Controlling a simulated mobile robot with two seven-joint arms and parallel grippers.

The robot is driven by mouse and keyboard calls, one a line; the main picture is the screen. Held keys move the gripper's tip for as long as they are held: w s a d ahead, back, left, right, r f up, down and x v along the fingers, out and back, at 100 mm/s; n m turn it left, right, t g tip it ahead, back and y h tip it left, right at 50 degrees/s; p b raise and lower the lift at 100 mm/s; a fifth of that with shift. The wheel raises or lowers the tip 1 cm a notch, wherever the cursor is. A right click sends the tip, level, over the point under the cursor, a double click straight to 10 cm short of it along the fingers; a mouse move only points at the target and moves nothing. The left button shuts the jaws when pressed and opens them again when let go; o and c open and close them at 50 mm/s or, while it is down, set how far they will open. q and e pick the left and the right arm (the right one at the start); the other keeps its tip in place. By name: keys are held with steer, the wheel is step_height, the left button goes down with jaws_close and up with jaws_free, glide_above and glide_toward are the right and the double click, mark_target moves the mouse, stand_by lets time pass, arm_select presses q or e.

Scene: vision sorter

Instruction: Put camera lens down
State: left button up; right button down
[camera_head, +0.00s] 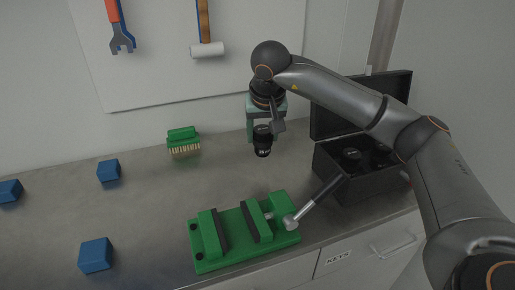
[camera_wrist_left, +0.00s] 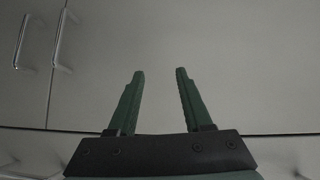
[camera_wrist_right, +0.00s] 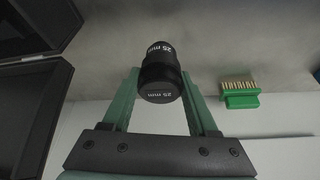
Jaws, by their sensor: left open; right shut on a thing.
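A black camera lens (camera_head: 262,141) is held in my right gripper (camera_head: 264,124), above the grey worktop in the head view. In the right wrist view the lens (camera_wrist_right: 160,72) sits between the two green fingers (camera_wrist_right: 158,95), with "25 mm" in white on it. The lens hangs clear of the bench. My left gripper (camera_wrist_left: 157,80) is open and empty in the left wrist view, facing plain cabinet fronts. It does not show in the head view.
An open black case (camera_head: 345,185) with dark round items stands at right. A green vise (camera_head: 205,262) with a metal handle lies at the front. A green brush (camera_head: 182,134) and several blue blocks (camera_head: 96,254) lie further left. The worktop (camera_head: 150,205) between them is clear.

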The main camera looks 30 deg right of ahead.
mark_target(260, 130)
steer(key=f, duration=0.1)
steer(key=w, duration=0.1)
steer(key=w+f, duration=0.1)
steer(key=shift+w+d+f, duration=0.15)
steer(key=shift+d+f, duration=0.1)
steer(key=shift+f, duration=0.1)
steer(key=shift+w+f, duration=0.2)
steer(key=shift+f, duration=1.5)
steer(key=shift+f, duration=0.1)
steer(key=shift+c, duration=0.9)
jaws_free()
steer(key=shift+f, duration=0.1)
steer(key=shift+r, duration=0.35)
steer(key=v, duration=1.1)
steer(key=shift+s+r+p, duration=0.25)
steer(key=shift+r+p, duration=0.05)
